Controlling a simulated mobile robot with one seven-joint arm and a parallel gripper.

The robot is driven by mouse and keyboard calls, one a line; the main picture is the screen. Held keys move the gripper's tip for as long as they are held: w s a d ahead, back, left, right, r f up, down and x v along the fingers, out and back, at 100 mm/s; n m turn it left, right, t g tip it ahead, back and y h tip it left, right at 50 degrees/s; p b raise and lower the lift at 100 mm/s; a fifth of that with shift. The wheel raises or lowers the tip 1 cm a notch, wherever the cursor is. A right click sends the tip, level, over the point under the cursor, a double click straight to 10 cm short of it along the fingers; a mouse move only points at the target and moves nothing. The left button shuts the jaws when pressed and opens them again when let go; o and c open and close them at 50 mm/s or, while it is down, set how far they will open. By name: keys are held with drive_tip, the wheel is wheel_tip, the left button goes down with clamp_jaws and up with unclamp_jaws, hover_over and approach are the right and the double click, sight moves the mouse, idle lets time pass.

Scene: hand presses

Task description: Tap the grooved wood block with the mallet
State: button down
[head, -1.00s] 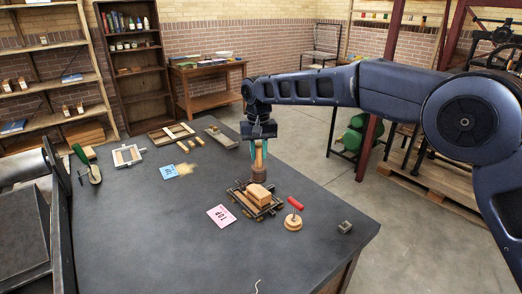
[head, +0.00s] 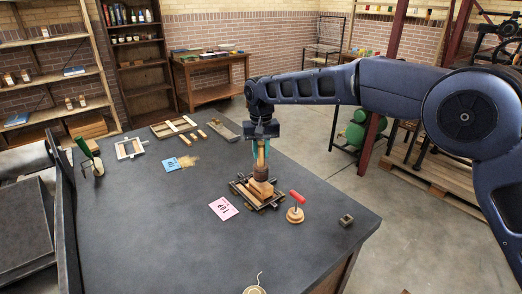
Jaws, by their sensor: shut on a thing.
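My gripper (head: 262,146) is shut on the upright wooden handle of a mallet (head: 261,172). The mallet's brown head points down over a pale wood block (head: 262,188). The head overlaps the back and top of the block; I cannot tell whether they touch. The block sits in a low dark frame with wooden strips (head: 242,189) on the dark table. Its groove is too small to make out.
On the dark table (head: 160,230), a pink card (head: 223,208) lies left of the frame and a red-handled tool on a round wooden base (head: 296,207) stands right. A small metal block (head: 346,220) is near the right edge. The front left is clear.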

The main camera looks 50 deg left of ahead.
sight(261, 143)
drive_tip(key=shift+f, duration=1.3)
drive_tip(key=shift+r, duration=0.1)
drive_tip(key=shift+r, duration=1.45)
drive_tip(key=shift+r, duration=0.1)
drive_tip(key=shift+r, duration=1.35)
